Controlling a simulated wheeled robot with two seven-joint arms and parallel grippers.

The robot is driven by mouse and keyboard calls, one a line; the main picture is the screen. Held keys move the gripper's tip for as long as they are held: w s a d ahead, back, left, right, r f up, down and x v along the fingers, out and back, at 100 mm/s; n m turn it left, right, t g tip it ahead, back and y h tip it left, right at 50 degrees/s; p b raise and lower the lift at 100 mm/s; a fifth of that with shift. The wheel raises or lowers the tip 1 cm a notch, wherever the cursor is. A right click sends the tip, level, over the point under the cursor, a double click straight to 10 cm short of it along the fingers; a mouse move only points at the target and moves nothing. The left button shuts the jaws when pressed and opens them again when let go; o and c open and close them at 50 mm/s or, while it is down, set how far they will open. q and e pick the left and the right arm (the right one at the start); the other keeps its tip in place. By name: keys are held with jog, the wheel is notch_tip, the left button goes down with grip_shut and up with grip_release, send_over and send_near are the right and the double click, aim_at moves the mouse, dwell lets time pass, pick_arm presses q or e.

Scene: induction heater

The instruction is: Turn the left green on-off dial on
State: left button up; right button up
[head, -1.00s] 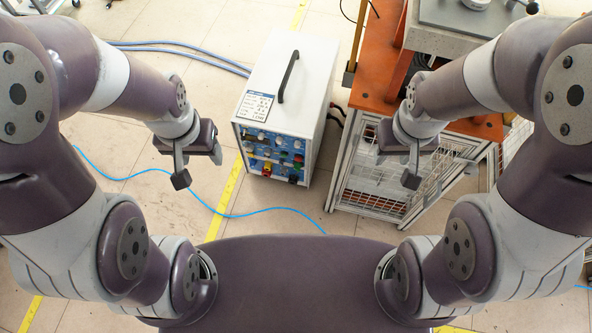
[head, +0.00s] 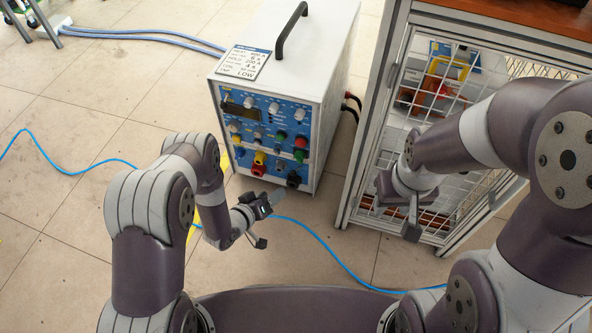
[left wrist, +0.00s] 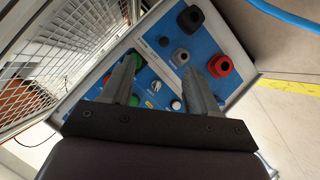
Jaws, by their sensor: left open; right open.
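The white heater box (head: 285,65) has a blue front panel (head: 240,135) with several knobs, sockets and buttons. Its left green dial (head: 282,135) sits on the right half of the panel, with another green control (head: 299,156) lower right. My left gripper (head: 268,217) is open and empty, low in front of the panel and apart from it. In the left wrist view its fingers (left wrist: 170,78) point at the tilted panel; green parts (left wrist: 136,62) show beside the left finger, which partly hides them. My right gripper (head: 408,212) is open and empty, right of the box.
A metal frame with wire mesh (head: 400,125) stands right of the box, with a gap between them. Black cables (head: 350,103) leave the box's right side. A blue hose (head: 325,255) lies on the tiled floor (head: 60,190).

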aim_at(297, 161)
pick_arm(q)
jog(key=shift+n+t+h, duration=0.5)
jog(key=shift+t, duration=0.3)
jog(key=w+d+b, duration=0.2)
jog(key=w, duration=0.2)
jog(key=w+d+b, duration=0.5)
jog(key=w, duration=0.2)
jog(key=shift+w+d+r, duration=0.2)
jog(key=shift+w+d, duration=0.15)
jog(key=c, duration=1)
